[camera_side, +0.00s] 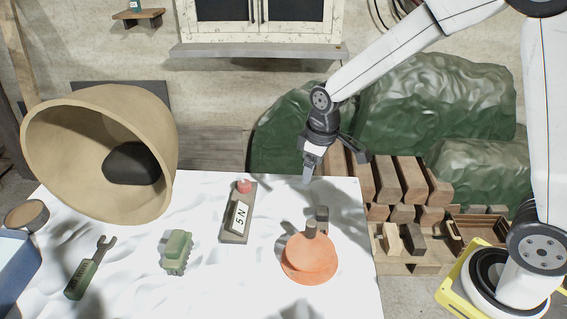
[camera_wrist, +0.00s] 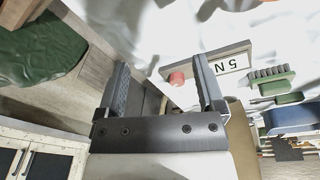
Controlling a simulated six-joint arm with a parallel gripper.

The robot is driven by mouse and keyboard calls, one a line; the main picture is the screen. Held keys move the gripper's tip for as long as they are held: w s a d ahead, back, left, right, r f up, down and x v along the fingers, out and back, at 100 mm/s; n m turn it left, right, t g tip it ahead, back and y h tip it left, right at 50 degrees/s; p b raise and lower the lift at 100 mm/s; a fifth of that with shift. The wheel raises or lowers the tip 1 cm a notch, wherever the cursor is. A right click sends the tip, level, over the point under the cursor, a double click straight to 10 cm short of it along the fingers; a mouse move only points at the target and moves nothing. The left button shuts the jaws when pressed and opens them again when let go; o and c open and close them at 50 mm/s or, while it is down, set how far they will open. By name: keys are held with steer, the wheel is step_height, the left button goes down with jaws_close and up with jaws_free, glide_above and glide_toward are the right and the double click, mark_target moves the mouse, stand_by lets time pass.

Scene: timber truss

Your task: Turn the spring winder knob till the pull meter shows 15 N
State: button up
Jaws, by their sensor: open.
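The pull meter (camera_side: 240,218) is a dark board lying on the white table, with a pale plate reading 5 N. A red knob (camera_side: 243,187) stands at its far end. In the wrist view the plate (camera_wrist: 226,66) and the red knob (camera_wrist: 177,78) show near the right finger. Which of the two is the winder knob I cannot tell. My gripper (camera_side: 309,174) is open and empty, above the table's far right edge, apart from both.
A large tan bowl-shaped shade (camera_side: 60,150) looms over the far left. Wooden blocks (camera_side: 400,180) are stacked beyond the right edge. Bare table lies between meter and orange piece.

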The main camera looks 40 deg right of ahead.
mark_target(245, 183)
steer(key=w+a+n, duration=0.2)
steer(key=w, duration=0.3)
steer(key=w+a+f+n+g, duration=0.1)
steer(key=w+a+n, duration=0.2)
steer(key=w, duration=0.2)
steer(key=w+a+f+n, duration=0.1)
steer(key=w+a+n, duration=0.1)
steer(key=w, duration=0.2)
steer(key=shift+w+a, duration=0.25)
steer(key=shift+w, duration=0.15)
steer(key=shift+w+a+f+n+g, duration=0.1)
steer(key=shift+w+a+n+g, duration=0.2)
steer(key=shift+w+a+n, duration=0.25)
steer(key=shift+s+d+f, duration=0.1)
steer(key=shift+d, duration=0.05)
steer(key=shift+f, duration=3.8)
jaws_close()
